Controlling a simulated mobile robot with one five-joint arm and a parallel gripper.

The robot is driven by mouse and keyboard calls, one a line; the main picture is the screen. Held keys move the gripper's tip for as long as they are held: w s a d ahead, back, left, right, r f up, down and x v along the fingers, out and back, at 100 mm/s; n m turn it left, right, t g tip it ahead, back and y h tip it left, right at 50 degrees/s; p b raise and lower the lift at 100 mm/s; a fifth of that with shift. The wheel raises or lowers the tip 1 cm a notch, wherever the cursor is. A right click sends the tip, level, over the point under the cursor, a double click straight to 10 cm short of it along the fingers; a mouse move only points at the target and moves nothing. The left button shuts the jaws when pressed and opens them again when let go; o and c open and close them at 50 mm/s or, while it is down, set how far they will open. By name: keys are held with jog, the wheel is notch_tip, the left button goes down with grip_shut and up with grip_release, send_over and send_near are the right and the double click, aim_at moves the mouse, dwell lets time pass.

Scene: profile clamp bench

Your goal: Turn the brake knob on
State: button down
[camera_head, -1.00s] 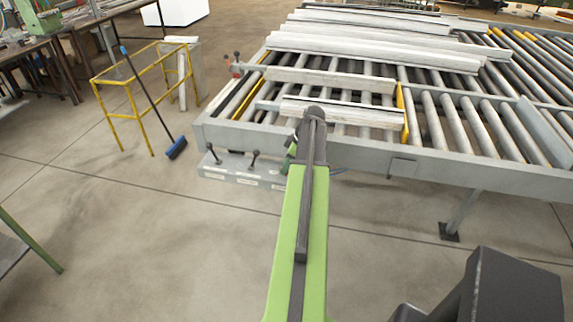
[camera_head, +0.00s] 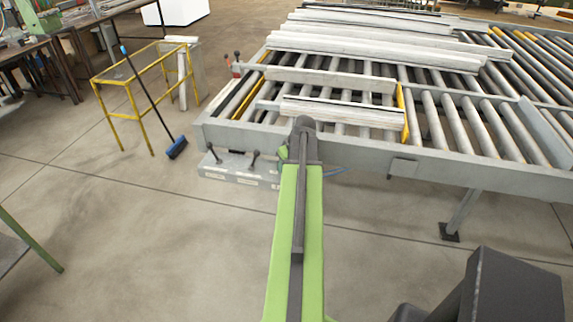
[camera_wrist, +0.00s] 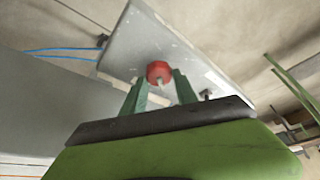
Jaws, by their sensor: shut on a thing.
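A red round knob (camera_wrist: 158,72) with a pale mark on it sits on a light grey panel (camera_wrist: 185,40) in the wrist view. My gripper (camera_wrist: 160,82) has its two green fingers on either side of the knob, shut on it. In the head view, the control box (camera_head: 225,165) sits low under the front edge of the roller table, with black levers (camera_head: 254,157) on it. My arm hides the red knob there. Lettering on the labels is too small to read.
The roller table (camera_head: 360,150) carries several pale profiles (camera_head: 340,110). A yellow rail frame (camera_head: 128,112) and a blue broom (camera_head: 177,148) stand to the left. Blue hoses (camera_wrist: 65,52) run beside the panel. Floor in front is clear.

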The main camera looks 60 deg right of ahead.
jog(key=m+h, duration=0.1)
jog(key=m, duration=0.1)
jog(key=m+g, duration=0.1)
jog(key=m, duration=0.2)
jog(key=shift+w+a+m+h, duration=0.1)
jog(key=shift+a+m+h, duration=0.1)
jog(key=shift+m+h, duration=0.15)
jog(key=shift+w+m+g+h, duration=0.1)
jog(key=shift+m+g+h, duration=0.25)
jog(key=shift+m, duration=0.8)
jog(key=shift+m+g+h, duration=0.1)
jog(key=shift+m+g, duration=0.45)
jog(key=shift+m, duration=0.55)
jog(key=shift+a, duration=0.1)
jog(key=c, duration=1)
grip_release()
jog(key=shift+o, duration=0.2)
jog(key=shift+r, duration=0.1)
